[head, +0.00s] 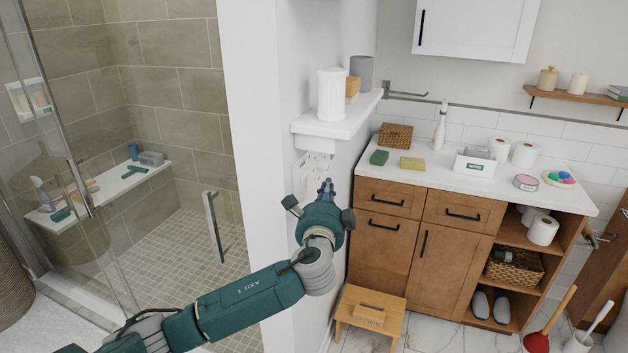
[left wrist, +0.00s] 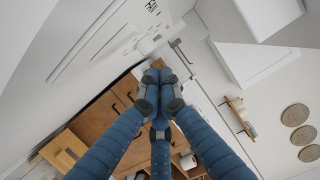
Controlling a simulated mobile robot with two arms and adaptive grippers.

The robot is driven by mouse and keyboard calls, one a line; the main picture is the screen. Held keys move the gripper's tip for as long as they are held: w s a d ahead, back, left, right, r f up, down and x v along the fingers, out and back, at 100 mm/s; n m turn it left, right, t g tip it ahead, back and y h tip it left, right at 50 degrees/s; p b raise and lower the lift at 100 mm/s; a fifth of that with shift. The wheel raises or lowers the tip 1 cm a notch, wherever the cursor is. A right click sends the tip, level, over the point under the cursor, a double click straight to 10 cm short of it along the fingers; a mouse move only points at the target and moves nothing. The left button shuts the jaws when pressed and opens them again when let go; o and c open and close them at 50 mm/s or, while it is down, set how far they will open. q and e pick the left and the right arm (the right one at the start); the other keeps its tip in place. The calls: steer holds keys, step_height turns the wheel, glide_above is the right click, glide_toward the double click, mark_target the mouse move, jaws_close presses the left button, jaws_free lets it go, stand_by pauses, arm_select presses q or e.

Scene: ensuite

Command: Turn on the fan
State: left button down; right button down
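A white wall panel (head: 313,172) is on the side of the wall between the shower and the vanity, below a small white shelf. Its lower right part is hidden behind my left gripper (head: 327,187). In the left wrist view the panel (left wrist: 152,10) is at the top, with small switch-like details too small to read. My left gripper (left wrist: 159,76) has its blue fingers drawn together at the tips, with nothing seen between them. The tips appear close to the panel; I cannot tell whether they touch it. No fan is recognisable. My right gripper is not in view.
The white shelf (head: 330,122) with containers juts out just above my left gripper. A wooden vanity (head: 425,245) stands to the right, with a step stool (head: 370,318) before it. The glass shower enclosure (head: 75,150) is at the left.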

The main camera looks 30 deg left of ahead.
mark_target(305, 186)
arm_select(q)
steer(key=a, duration=0.1)
steer(key=s+a+p, duration=0.1)
steer(key=a, duration=0.1)
steer(key=shift+a+r, duration=0.15)
steer(key=shift+r, duration=0.05)
steer(key=shift+s+a+r+n+g, duration=0.2)
steer(key=shift+a+r+n+g, duration=0.1)
steer(key=shift+a+n, duration=0.3)
steer(key=shift+w+d, duration=0.1)
